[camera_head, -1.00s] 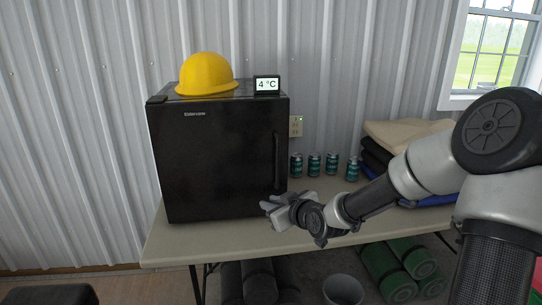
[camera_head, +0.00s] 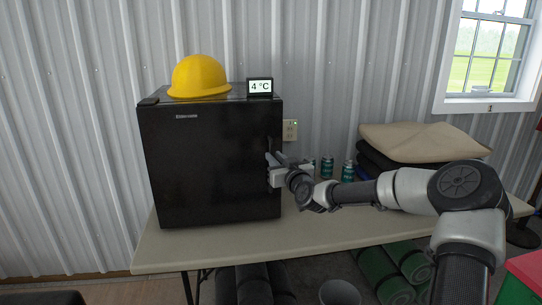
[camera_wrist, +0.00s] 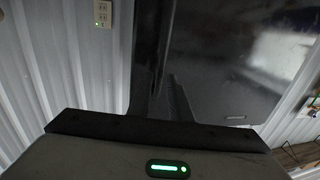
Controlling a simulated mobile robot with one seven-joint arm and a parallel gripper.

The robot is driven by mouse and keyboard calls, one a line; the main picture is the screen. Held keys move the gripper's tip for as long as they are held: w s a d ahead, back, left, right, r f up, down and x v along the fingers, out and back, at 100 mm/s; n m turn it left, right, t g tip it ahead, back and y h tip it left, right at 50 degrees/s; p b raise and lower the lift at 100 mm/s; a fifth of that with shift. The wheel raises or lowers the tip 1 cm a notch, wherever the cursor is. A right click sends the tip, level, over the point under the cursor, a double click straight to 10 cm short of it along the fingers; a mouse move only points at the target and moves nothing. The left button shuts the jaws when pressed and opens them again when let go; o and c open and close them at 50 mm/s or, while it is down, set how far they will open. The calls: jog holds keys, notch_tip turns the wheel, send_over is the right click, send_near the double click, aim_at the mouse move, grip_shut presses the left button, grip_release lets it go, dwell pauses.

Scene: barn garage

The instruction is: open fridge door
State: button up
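The black mini fridge (camera_head: 205,165) stands on the table with its door shut flat against the body. Its dark vertical handle (camera_head: 270,146) is on the right side of the door and is partly hidden behind my gripper. My gripper (camera_head: 269,168) is at the lower part of the handle, at the door's right edge. In the wrist view the glossy door (camera_wrist: 225,70) fills the right side, and dark finger shapes (camera_wrist: 165,100) reach toward the handle area. I cannot tell whether the fingers are around the handle or closed.
A yellow hard hat (camera_head: 200,77) and a 4 °C display (camera_head: 260,87) sit on the fridge. Green cans (camera_head: 347,171) and folded cloths (camera_head: 420,145) are to the right on the table (camera_head: 220,240). The table front is clear.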

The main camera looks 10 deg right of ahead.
jog(key=shift+w+a, duration=0.2)
jog(key=shift+w, duration=0.85)
jog(key=shift+w+a, duration=0.2)
jog(key=shift+w, duration=0.8)
grip_shut()
